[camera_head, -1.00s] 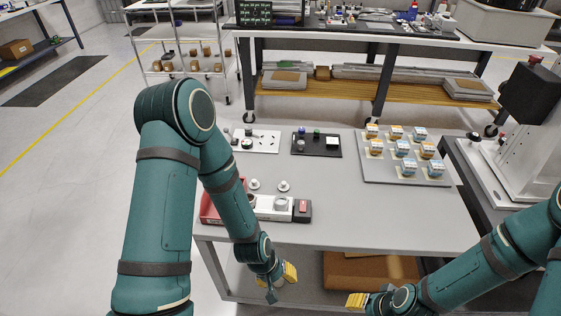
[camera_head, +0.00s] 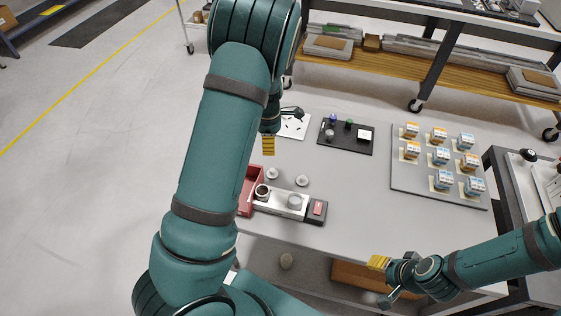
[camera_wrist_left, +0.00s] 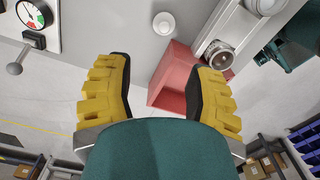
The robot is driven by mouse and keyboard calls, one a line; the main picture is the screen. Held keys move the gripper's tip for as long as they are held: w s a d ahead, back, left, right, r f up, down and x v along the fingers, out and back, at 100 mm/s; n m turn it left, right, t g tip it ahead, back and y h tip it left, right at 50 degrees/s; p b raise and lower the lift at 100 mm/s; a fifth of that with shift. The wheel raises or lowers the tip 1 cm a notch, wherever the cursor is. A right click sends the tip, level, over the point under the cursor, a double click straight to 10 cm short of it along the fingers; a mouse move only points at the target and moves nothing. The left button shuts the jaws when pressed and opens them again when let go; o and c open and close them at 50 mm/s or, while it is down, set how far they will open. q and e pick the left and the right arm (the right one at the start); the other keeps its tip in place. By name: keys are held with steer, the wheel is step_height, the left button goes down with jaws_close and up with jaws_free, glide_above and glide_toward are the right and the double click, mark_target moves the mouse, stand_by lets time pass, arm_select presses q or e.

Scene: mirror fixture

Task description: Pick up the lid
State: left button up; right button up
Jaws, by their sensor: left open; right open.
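Two small white round pieces with raised centres, which look like lids, lie on the grey table: one on the left (camera_head: 273,174) and one on the right (camera_head: 302,181). One such white round piece (camera_wrist_left: 163,23) shows at the top of the left wrist view, ahead of the fingers; I cannot tell which. My left gripper (camera_head: 268,145) is above the table's left part, beyond the pieces; its open, empty yellow fingers (camera_wrist_left: 158,75) are apart in the wrist view. My right gripper (camera_head: 378,263) is open and empty at the table's front edge.
A red bin (camera_head: 247,200) stands at the table's left edge, beside a white fixture (camera_head: 276,206) with two round cups and a dark block (camera_head: 317,217). Behind are a black tray (camera_head: 341,145) and a grey board (camera_head: 408,186) with several small boxes. The table's middle is clear.

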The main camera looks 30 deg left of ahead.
arm_select(q)
steer(key=b, duration=0.1)
glide_above(273, 169)
steer(key=f, duration=0.5)
steer(key=a+f, duration=0.1)
steer(key=f, duration=0.1)
steer(key=shift+s+f, duration=0.15)
steer(key=shift+f, duration=0.2)
steer(key=shift+d+f+b, duration=0.25)
steer(key=shift+f, duration=1.25)
steer(key=shift+d+f+b, duration=0.2)
steer(key=shift+f+b, duration=0.05)
steer(key=shift+f, duration=1.25)
steer(key=c, duration=0.9)
